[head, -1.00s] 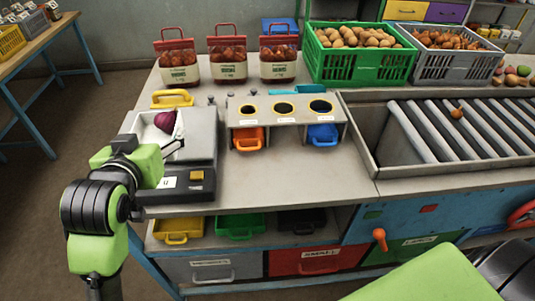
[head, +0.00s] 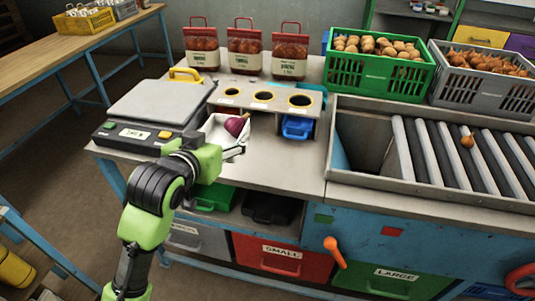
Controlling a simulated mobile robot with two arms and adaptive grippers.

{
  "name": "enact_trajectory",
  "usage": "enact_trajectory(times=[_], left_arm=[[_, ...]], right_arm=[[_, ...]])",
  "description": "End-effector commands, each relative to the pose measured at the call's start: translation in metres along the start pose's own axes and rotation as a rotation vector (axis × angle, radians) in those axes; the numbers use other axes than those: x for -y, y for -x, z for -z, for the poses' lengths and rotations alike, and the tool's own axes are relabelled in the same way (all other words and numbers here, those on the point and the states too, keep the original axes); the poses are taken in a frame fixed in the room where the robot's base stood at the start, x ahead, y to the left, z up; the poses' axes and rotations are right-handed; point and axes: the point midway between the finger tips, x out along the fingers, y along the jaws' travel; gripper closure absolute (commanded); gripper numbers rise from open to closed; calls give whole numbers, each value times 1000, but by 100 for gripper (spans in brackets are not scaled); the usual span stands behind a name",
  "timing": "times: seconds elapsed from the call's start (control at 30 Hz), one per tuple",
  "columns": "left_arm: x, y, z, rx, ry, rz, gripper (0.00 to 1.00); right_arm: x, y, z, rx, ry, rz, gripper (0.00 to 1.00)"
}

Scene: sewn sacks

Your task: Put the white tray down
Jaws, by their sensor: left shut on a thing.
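The white tray (head: 216,133) holds a purple-red onion (head: 235,126). It is just right of the scale (head: 155,104), in front of the left part of the grey stand with round holes (head: 264,97). My left gripper (head: 234,153) is shut on the tray's near right side. Its fingertips are small and partly hidden. I cannot tell whether the tray touches the bench top (head: 285,160) or hangs a little above it. The scale's plate is empty. My right gripper is not in view.
A blue scoop-like bin (head: 298,127) sits under the stand's right hole. A sunken metal trough and roller conveyor (head: 465,150) lie to the right. Labelled onion bags (head: 245,52) and a green potato crate (head: 378,70) stand behind. The bench in front of the stand is clear.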

Motion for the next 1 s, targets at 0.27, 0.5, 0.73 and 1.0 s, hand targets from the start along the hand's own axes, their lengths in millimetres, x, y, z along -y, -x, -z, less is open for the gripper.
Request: enact_trajectory(times=[0.27, 0.5, 0.73, 1.0], left_arm=[[-14, -60, -1, 2, 0, -1, 58], [-24, -116, -18, 3, -1, -1, 58], [-29, -147, -33, -2, -1, -1, 58], [-31, -163, -54, 3, 0, -1, 58]], right_arm=[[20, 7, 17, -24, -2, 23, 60], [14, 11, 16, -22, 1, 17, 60], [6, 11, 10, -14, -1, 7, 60], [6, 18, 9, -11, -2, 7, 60]])
